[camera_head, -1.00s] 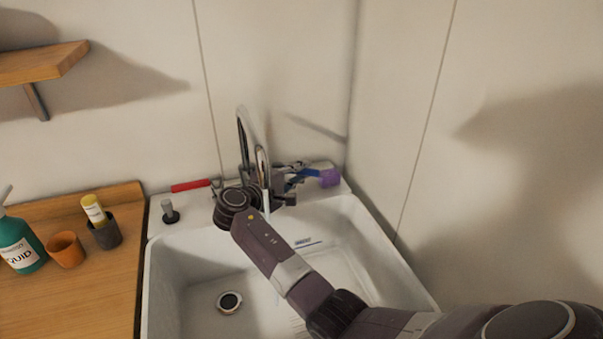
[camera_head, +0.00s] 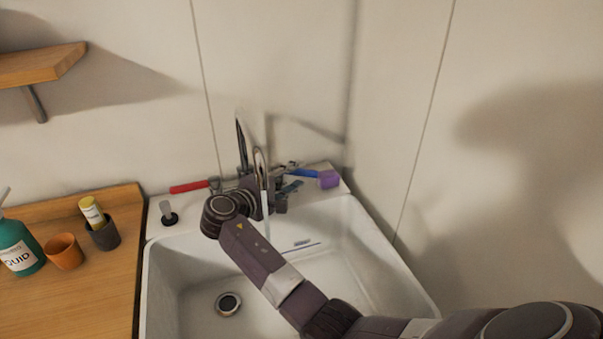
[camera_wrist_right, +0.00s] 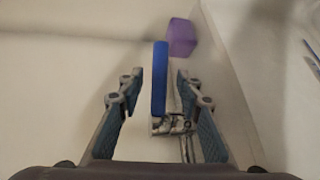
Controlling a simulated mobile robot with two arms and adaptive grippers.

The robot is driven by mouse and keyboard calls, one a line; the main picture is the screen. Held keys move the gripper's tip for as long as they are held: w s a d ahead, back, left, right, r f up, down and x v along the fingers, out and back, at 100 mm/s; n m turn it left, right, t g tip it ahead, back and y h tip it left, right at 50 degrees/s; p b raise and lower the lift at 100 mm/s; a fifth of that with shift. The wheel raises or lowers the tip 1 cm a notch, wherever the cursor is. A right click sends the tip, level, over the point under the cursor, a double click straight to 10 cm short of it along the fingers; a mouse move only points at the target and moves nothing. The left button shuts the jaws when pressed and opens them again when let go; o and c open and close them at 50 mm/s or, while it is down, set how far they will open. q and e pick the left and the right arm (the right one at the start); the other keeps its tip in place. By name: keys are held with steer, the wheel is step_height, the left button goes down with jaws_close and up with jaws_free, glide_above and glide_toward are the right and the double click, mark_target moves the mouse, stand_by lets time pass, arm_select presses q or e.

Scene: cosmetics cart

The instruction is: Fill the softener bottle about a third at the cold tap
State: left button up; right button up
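The tap's curved chrome spout (camera_head: 262,165) rises behind the sink. A thin pale streak (camera_head: 265,213) runs straight down below it; it looks like water, but I cannot be sure. The blue cold handle (camera_head: 304,174) points right, and the red handle (camera_head: 188,187) points left. My right gripper (camera_head: 291,190) is at the blue handle. In the right wrist view the blue handle (camera_wrist_right: 160,80) stands between the open fingers (camera_wrist_right: 160,85), with gaps on both sides. I see no bottle that I can identify as softener. My left gripper is out of view.
A purple block (camera_head: 328,180) lies by the blue handle's end, near the right wall. On the wooden counter (camera_head: 95,295) are a green pump bottle (camera_head: 18,248), orange cup (camera_head: 64,252) and grey cup (camera_head: 105,236) holding a yellow tube.

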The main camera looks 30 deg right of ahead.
steer(key=v, duration=0.8)
steer(key=shift+s+a, duration=0.2)
steer(key=shift+a, duration=0.1)
